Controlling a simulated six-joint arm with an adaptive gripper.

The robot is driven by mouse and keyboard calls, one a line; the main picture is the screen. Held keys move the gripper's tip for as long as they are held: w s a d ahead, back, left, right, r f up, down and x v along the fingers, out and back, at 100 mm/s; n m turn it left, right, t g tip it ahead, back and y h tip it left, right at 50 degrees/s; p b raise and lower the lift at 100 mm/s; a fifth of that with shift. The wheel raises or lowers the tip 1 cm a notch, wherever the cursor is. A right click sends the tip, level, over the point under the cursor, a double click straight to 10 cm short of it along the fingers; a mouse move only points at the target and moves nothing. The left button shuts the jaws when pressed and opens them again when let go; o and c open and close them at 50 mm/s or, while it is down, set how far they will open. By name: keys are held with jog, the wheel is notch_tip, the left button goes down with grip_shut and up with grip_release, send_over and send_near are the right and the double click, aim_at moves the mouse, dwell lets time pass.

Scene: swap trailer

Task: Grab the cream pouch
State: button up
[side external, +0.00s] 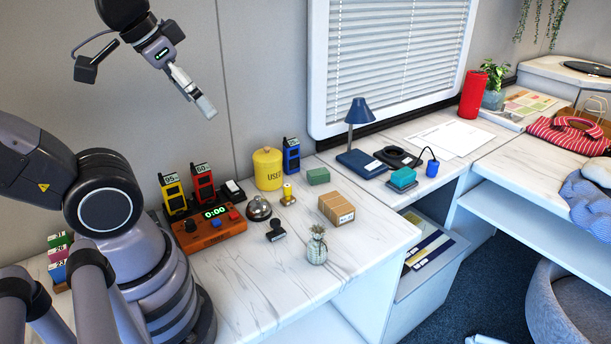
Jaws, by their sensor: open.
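The cream pouch (317,249) is a small, rounded, patterned bag with a gathered neck. It stands upright on the marble-look desk (285,285), near the front edge. My gripper (203,102) is high in the air at the upper left, well above the desk and away from the pouch. It points down and to the right. It is open, and nothing shows between its fingers.
A cardboard box (337,208) stands behind the pouch. A black stamp (276,231) and a silver bell (259,209) are to its left. A timer box (210,228), yellow canister (268,169) and blue lamp (359,125) stand farther back. Desk in front-left of the pouch is clear.

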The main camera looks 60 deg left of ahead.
jog(key=w+d+f+m+g+y, duration=0.3)
jog(key=w+f+m+g+y, duration=0.15)
jog(key=w+f, duration=0.25)
jog(key=w+d+f+m+g+y, duration=0.2)
jog(key=w+f+m+g+y, duration=0.15)
jog(key=w+f+m, duration=0.3)
jog(key=w+d+f+m+t+y, duration=0.1)
jog(key=d+f+m+t+y, duration=0.15)
jog(key=f, duration=0.45)
jog(key=w+d+f+m+t+y, duration=0.2)
jog(key=d+f+m+y, duration=0.15)
jog(key=f, duration=0.35)
jog(key=m+t+y, duration=0.1)
jog(key=m+t, duration=0.6)
jog(key=m, duration=0.1)
send_near(319, 251)
jog(key=x, duration=0.7)
jog(key=shift+w+d+f, duration=0.15)
jog(key=shift+w+f, duration=0.05)
jog(key=shift+f, duration=0.15)
jog(key=shift+s+r+x, duration=0.1)
jog(key=shift+r+x, duration=0.05)
jog(key=shift+x, duration=0.75)
jog(key=shift+s+r+x, duration=0.1)
jog(key=shift+r+x, duration=0.05)
jog(key=shift+x, duration=0.75)
jog(key=shift+r+x, duration=0.15)
jog(key=shift+x, duration=0.7)
jog(key=c, duration=1.3)
jog(key=shift+o, duration=0.2)
